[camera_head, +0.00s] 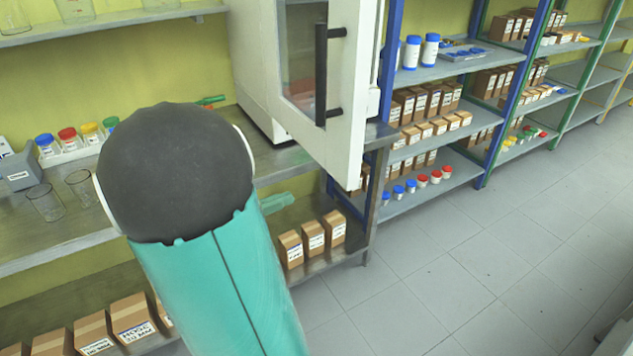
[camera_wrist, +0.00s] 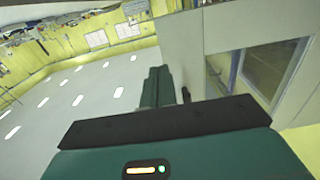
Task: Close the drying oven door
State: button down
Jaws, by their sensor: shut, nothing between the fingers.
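The drying oven (camera_head: 252,65) is a white box on the bench. Its door (camera_head: 352,90) is white with a glass pane and stands open, swung out past the bench edge. A black upright handle (camera_head: 321,75) is on the door. My arm's black and teal links fill the left middle of the head view and hide most of my gripper. In the wrist view my gripper (camera_wrist: 158,72) is shut and empty, its fingers pointing away from the camera. A pale panel with a glass window (camera_wrist: 272,72), apparently the door, is to its right. I cannot tell whether they touch.
The bench (camera_head: 292,165) holds glass beakers (camera_head: 45,202) and a rack of coloured-cap bottles (camera_head: 72,143) at left. Boxes (camera_head: 312,238) stand on the lower shelf. Blue-framed shelving (camera_head: 440,75) stands right of the door. The tiled floor (camera_head: 430,270) is clear.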

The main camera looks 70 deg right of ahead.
aim_at(348, 177)
jog(key=x, duration=1.3)
jog(key=shift+s+d, duration=0.15)
jog(key=shift+s, duration=0.25)
